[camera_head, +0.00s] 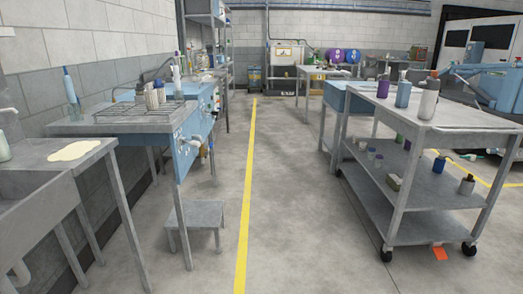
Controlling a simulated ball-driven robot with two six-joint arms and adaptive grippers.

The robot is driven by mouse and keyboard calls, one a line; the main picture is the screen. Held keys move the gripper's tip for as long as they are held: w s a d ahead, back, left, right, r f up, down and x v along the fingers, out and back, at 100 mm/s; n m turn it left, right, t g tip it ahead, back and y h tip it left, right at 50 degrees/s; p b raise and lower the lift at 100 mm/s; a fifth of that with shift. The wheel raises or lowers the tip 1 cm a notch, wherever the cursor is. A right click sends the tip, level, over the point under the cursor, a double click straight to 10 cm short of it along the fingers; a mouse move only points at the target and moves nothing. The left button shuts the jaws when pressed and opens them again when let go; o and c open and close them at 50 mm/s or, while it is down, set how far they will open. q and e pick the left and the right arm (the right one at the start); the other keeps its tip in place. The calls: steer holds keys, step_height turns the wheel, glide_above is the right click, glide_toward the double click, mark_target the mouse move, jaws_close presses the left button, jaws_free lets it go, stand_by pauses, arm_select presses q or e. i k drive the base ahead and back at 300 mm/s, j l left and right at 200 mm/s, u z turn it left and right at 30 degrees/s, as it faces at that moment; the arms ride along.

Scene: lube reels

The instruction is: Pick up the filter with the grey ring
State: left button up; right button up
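No gripper shows in the head view. I cannot make out for certain which thing is the filter with the grey ring. Several small pale and dark cylinders (152,99) stand by the wire rack on the left bench; their rings are too small to tell.
A wire rack (135,112) lies on the left bench. A sink (40,185) is in the left foreground, with a low stool (195,216) to its right. A clear aisle with a yellow line (246,180) runs between bench and cart.

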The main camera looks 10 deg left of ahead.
mark_target(139, 90)
steer(key=i, duration=5.05)
steer(key=i+u, duration=0.1)
steer(key=i, duration=0.4)
steer(key=i+l+u, duration=0.1)
steer(key=i, duration=0.4)
steer(key=i+l+u, duration=0.1)
steer(key=i, duration=0.35)
steer(key=i+l+u, duration=0.1)
steer(key=i, duration=0.4)
steer(key=l+u, duration=0.1)
steer(key=u, duration=2.6)
steer(key=l, duration=0.1)
